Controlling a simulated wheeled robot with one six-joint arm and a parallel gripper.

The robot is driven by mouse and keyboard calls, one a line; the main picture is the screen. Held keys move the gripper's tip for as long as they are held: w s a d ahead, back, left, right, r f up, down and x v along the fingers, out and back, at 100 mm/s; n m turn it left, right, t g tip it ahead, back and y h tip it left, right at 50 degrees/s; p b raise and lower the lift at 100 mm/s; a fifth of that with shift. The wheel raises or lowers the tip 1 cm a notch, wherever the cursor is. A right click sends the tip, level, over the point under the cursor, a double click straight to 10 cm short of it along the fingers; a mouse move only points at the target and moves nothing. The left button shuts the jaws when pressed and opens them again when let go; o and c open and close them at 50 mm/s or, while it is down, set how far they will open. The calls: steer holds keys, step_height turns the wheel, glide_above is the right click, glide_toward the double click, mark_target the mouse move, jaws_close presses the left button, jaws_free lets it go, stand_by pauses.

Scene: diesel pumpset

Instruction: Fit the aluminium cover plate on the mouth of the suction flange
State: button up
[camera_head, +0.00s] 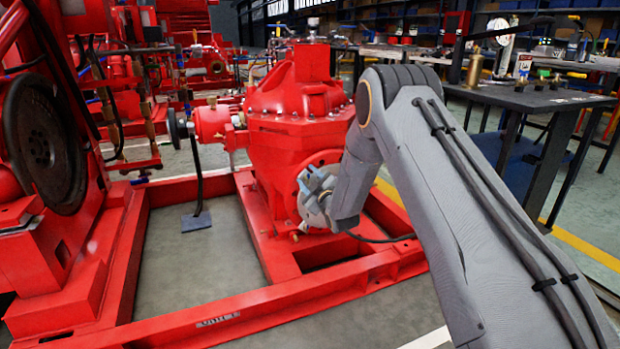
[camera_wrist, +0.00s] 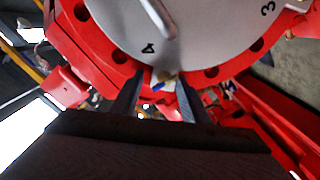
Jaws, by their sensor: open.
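The aluminium cover plate (camera_wrist: 205,30) is a grey disc with the marks 4 and 3 and a bar handle (camera_wrist: 158,18), in the upper part of the wrist view. It lies over the face of the red suction flange (camera_wrist: 112,55), whose dark bolt holes show around its edge. I cannot tell if it is fully seated. My gripper (camera_wrist: 160,85) is open, its two fingers apart just below the plate's rim, with the handle beyond their tips. In the head view my gripper (camera_head: 312,192) is in front of the red pump casing (camera_head: 290,150), and the flange is partly hidden behind it.
A red base frame (camera_head: 235,314) surrounds the pump, with a dark flywheel (camera_head: 45,143) at left. A dark workbench (camera_head: 535,95) with tools stands at right.

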steer(key=shift+a+f, duration=0.1)
steer(key=shift+a, duration=0.35)
steer(key=shift+a, duration=0.1)
steer(key=shift+d, duration=0.2)
steer(key=shift+d, duration=0.3)
steer(key=shift+o, duration=0.9)
steer(key=shift+d+f, duration=0.1)
steer(key=shift+f, duration=0.2)
steer(key=shift+o, duration=0.9)
steer(key=shift+r, duration=0.15)
steer(key=shift+s, duration=0.1)
